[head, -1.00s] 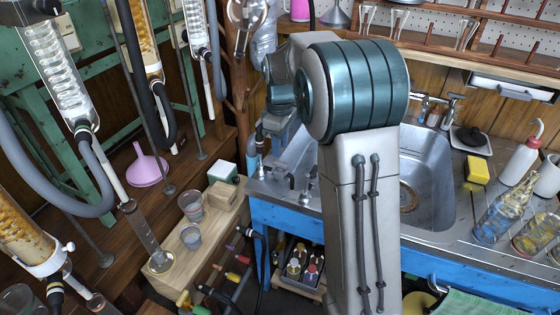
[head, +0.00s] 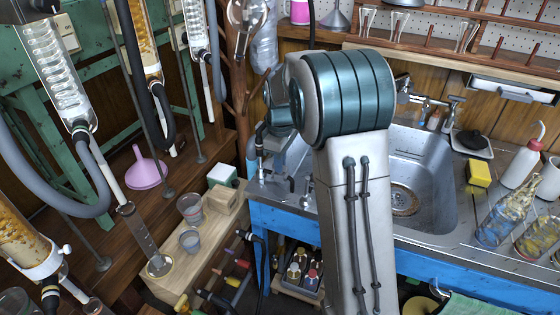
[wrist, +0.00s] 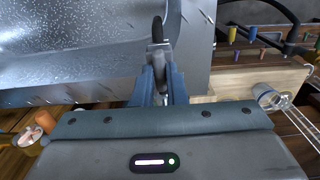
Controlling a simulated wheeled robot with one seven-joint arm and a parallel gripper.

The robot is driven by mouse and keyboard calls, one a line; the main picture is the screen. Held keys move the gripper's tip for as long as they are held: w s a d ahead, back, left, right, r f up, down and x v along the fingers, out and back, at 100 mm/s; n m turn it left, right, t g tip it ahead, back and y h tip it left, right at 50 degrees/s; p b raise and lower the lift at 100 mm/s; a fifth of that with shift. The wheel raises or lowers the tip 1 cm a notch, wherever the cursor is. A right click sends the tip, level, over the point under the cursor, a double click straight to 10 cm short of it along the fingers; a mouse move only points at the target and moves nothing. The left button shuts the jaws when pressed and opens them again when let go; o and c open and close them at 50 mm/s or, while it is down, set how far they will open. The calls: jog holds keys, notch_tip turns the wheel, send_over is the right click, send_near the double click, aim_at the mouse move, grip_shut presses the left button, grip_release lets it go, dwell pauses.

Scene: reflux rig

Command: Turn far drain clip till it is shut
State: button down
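In the wrist view a small dark upright piece with a grey lower part (wrist: 157,30) stands at the sink's edge, in line with my fingers; it looks like the drain clip, but I cannot tell how far it is turned. My gripper (wrist: 160,82) has its two blue-grey fingers close on either side of the grey part. Whether they touch it is not clear. In the head view my arm hides most of the gripper and the clip. Small dark fittings (head: 259,140) show at the sink's left edge.
The steel sink (head: 440,190) is right of my arm. A wooden board with two beakers (head: 190,207) and a graduated cylinder (head: 145,238) lies to the left. Black hose (head: 262,265) hangs by the blue bench front. Glass columns (head: 60,80) stand at far left.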

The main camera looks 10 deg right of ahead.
jog(key=shift+m, duration=0.3)
jog(key=m+p, duration=0.2)
jog(key=m, duration=0.2)
jog(key=shift+r, duration=0.1)
jog(key=shift+m+p, duration=0.95)
jog(key=shift+m, duration=1.35)
jog(key=c, duration=1.5)
grip_release()
jog(key=shift+o, duration=0.2)
notch_tip(320, 180, up, 14)
jog(key=p, duration=0.1)
jog(key=shift+p, duration=0.4)
